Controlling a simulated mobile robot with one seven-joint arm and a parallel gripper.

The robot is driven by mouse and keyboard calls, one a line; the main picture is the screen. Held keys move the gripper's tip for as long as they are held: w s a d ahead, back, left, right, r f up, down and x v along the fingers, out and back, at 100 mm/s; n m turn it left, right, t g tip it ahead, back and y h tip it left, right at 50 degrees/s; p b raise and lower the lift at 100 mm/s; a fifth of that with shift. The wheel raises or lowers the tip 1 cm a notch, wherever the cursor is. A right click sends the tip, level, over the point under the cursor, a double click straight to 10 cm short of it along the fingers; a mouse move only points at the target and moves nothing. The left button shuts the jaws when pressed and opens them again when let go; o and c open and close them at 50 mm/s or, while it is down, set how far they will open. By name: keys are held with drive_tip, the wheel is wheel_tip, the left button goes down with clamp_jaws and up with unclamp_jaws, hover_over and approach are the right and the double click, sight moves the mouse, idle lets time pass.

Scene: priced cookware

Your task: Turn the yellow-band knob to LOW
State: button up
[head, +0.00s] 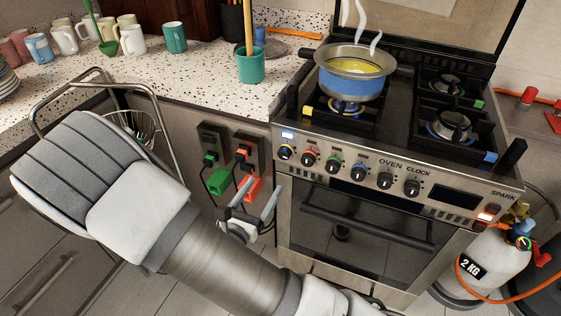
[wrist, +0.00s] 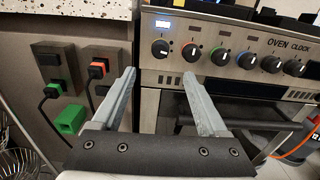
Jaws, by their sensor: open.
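The knob row runs along the front of the steel stove. The leftmost knob (head: 285,152) seems to carry a thin yellowish band, and its pale mark points to the lower side in the wrist view (wrist: 160,48). The band and any LOW mark are too small to read surely. A lit white-blue display (head: 287,135) sits just above this knob. My gripper (head: 259,193) is open and empty, below and in front of the left end of the panel. In the wrist view, the fingertips (wrist: 159,73) frame the space just below the leftmost knob, apart from it.
A steaming pot (head: 353,75) of yellow liquid stands over a blue flame on the left burner. Other knobs (head: 333,163) stand close to the right. An oven handle (head: 350,215) juts out below. Sockets with green and red plugs (head: 217,181) are left of the stove.

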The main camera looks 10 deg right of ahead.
sight(283, 156)
drive_tip(key=b+x, duration=0.1)
drive_tip(key=x, duration=1)
drive_tip(key=shift+w+d+b, duration=0.1)
drive_tip(key=shift+w+b, duration=0.1)
drive_tip(key=shift+b, duration=0.15)
clamp_jaws()
